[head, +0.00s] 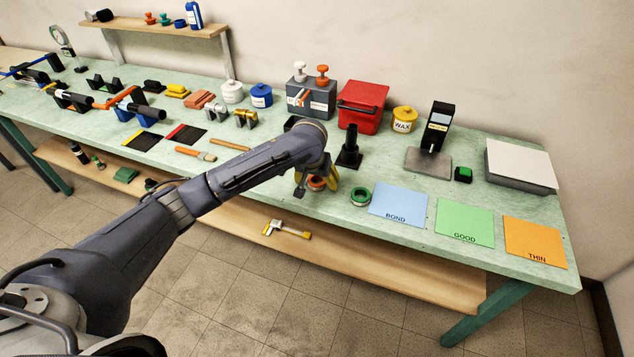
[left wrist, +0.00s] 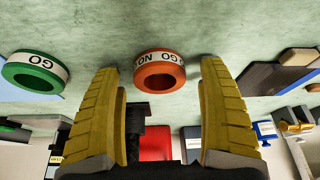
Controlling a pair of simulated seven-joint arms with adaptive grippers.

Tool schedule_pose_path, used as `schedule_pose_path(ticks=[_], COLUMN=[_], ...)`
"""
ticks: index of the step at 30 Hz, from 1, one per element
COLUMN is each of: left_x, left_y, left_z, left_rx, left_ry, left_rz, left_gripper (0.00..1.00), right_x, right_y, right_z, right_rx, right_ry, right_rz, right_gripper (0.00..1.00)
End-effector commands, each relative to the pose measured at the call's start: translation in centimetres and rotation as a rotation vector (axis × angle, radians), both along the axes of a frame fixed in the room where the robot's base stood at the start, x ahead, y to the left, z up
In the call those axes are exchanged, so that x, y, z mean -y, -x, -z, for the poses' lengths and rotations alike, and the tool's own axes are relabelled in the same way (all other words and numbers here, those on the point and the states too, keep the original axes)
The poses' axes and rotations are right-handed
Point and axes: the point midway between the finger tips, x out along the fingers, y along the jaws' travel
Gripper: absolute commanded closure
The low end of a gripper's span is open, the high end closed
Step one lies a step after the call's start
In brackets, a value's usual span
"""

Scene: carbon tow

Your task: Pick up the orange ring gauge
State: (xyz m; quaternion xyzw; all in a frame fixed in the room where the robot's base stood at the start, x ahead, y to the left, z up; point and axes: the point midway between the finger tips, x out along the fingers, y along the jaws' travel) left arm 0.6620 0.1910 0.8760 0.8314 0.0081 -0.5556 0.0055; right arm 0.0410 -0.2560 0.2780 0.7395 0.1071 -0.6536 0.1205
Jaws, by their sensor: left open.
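The orange ring gauge (head: 317,183) lies on the green bench top near its front edge, partly hidden by my left gripper in the head view. In the left wrist view the orange ring gauge (left wrist: 159,71) shows a white band with "NO GO" lettering and sits ahead of the fingertips, centred between them. My left gripper (head: 316,186) is open, with its yellow fingers (left wrist: 160,75) apart and nothing between them that I can see touching. A green ring gauge (head: 360,197) with a white "GO" band (left wrist: 36,69) lies to the right in the head view. My right gripper is not seen.
Blue BOND (head: 398,203), green GOOD (head: 465,223) and orange THIN (head: 535,241) cards lie to the right. A black stand (head: 350,152) rises just behind the ring. A red box (head: 362,107) and yellow wax pot (head: 404,120) stand further back.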

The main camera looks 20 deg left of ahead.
Motion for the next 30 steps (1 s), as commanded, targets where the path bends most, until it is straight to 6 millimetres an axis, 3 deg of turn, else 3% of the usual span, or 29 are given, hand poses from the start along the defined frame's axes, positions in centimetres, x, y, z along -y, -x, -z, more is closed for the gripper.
schedule_pose_path(ticks=[10, 25, 30], left_x=[-0.04, -0.05, -0.05], left_y=[-0.18, -0.17, -0.17], left_z=[0.35, 0.33, 0.32], left_rx=[0.001, 0.001, 0.001], left_ry=[0.000, -0.001, -0.001], left_rz=[-0.001, -0.001, -0.001], left_gripper=[0.24, 0.82, 0.84], right_x=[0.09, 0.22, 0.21], right_y=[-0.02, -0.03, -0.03], right_z=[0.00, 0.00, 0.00], right_rx=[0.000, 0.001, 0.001], right_ry=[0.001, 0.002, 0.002], right_rz=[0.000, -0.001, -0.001], right_gripper=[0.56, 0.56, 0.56])
